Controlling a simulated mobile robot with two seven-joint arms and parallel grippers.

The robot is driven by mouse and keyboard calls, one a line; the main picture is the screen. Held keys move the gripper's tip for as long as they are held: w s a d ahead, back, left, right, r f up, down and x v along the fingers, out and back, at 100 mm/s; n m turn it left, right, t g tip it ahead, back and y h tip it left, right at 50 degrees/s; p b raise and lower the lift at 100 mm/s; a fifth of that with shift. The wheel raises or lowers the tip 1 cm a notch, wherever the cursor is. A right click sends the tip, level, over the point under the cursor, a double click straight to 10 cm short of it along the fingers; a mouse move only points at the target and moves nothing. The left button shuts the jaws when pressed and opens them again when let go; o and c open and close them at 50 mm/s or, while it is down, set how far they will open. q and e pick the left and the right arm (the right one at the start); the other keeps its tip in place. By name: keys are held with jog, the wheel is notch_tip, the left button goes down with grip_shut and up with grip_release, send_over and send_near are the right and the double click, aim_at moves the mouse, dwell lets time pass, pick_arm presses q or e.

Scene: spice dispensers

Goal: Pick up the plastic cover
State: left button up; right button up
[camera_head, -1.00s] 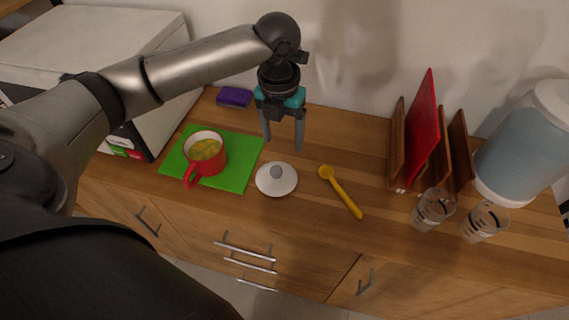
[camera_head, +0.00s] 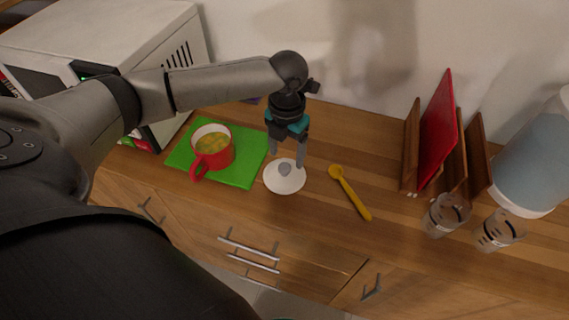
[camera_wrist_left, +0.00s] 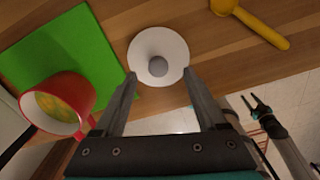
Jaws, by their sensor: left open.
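The plastic cover (camera_head: 285,179) is a round white lid with a grey knob, lying on the wooden counter between the green board and the yellow spoon. It also shows in the left wrist view (camera_wrist_left: 142,66), just beyond the fingertips. My left gripper (camera_head: 287,162) points down with its fingers open, above and just behind the cover; the fingertips overlap its far part in the head view. In the left wrist view the open fingers (camera_wrist_left: 160,76) frame the cover with nothing between them. I cannot tell whether they touch it.
A red mug (camera_head: 218,157) with yellow contents stands on a green board (camera_head: 237,175) left of the cover. A yellow spoon (camera_head: 350,193) lies to the right. A wooden rack (camera_head: 408,150), two glasses (camera_head: 446,214) and a large container (camera_head: 535,165) stand farther right.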

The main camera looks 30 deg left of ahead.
aim_at(285, 165)
pick_arm(q)
notch_tip(285, 165, down, 5)
jog(key=shift+a+r+b, duration=0.15)
jog(key=shift+b, duration=0.3)
jog(key=shift+c, duration=0.4)
grip_shut()
